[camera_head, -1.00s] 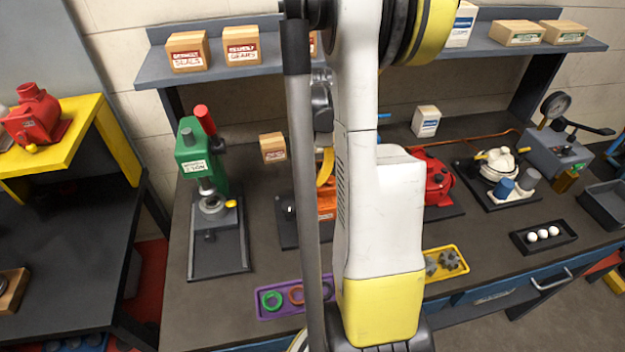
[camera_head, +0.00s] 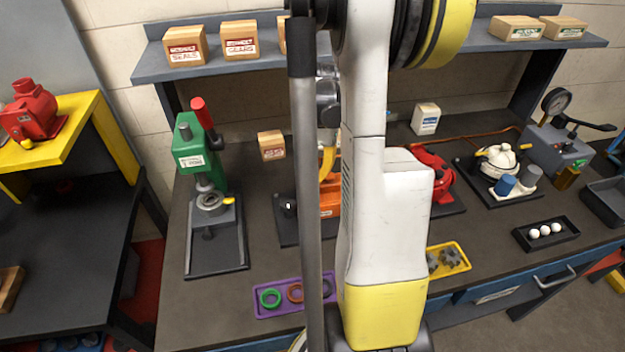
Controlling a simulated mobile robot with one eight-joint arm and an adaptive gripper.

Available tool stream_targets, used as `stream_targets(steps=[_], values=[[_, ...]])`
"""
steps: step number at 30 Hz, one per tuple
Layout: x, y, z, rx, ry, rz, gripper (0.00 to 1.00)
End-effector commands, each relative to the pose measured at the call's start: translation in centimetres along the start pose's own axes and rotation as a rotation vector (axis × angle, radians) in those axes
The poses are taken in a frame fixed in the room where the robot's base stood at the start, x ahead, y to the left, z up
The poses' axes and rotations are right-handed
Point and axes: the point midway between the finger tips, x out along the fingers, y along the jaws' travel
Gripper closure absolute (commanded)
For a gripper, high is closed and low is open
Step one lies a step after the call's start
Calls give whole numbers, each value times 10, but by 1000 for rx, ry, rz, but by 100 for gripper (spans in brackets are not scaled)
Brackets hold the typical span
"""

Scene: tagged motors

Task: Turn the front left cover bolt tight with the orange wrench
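An orange housing (camera_head: 329,199), probably a motor, stands on a dark base plate (camera_head: 287,222) in the middle of the bench. My arm's column and white link cover most of it. No cover bolt can be made out on it. A small yellow-orange curved piece (camera_head: 327,160) shows above it, and I cannot tell what it is. The orange wrench cannot be identified. My gripper is hidden behind my own arm, so its grip and its distance from the motor cannot be seen.
A green press (camera_head: 196,155) stands left on the bench (camera_head: 215,300). A purple tray (camera_head: 270,310) with rings and a yellow tray (camera_head: 462,252) with gears lie at the front. A red motor (camera_head: 440,185) and a white pump (camera_head: 497,160) stand right. A shelf (camera_head: 150,67) runs behind.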

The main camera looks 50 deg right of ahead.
Motion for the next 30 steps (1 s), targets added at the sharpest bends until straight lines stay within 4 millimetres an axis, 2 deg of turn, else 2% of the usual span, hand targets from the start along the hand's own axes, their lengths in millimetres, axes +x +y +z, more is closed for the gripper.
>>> stream_targets(steps=[7,19,30], values=[[-17,0,6,-9,-5,4,100],[-22,0,7,-9,-2,4,100],[-60,-1,17,-9,-2,4,100]])
